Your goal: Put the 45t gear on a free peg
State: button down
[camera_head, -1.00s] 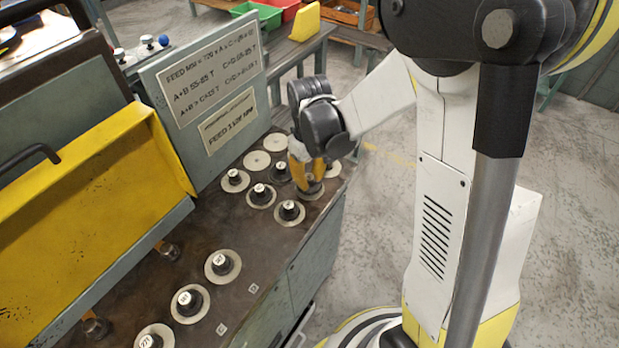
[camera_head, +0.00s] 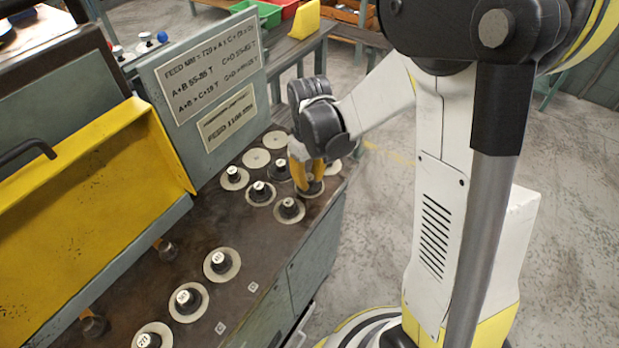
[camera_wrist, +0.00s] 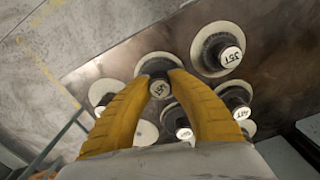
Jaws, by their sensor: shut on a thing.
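My gripper (camera_head: 307,186) is over the far right end of the bench. Its yellow fingers are shut on the dark hub of a gear with a pale disc (camera_head: 313,191). In the wrist view the fingers (camera_wrist: 160,77) pinch this hub from both sides. Its cap label (camera_wrist: 160,89) looks like 45T, but is small and blurred. The pale disc (camera_wrist: 152,60) shows behind the hub. I cannot tell whether it touches the bench. Two stubby metal pegs (camera_head: 166,250) (camera_head: 94,324) stand bare on the left, beside the yellow cover.
Several other hubbed gears stand close by, including one marked 35T (camera_wrist: 231,57) and one in front (camera_head: 289,209). Three more form a row nearer the camera (camera_head: 222,263). Flat pale discs (camera_head: 256,158) lie behind. A sign panel (camera_head: 212,80) rises at the back; the yellow cover (camera_head: 85,215) bounds the left.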

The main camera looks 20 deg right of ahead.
jog(key=c, duration=1.2)
grip_release()
notch_tip(320, 180, up, 25)
jog(key=p, duration=1)
jog(key=shift+s, duration=0.1)
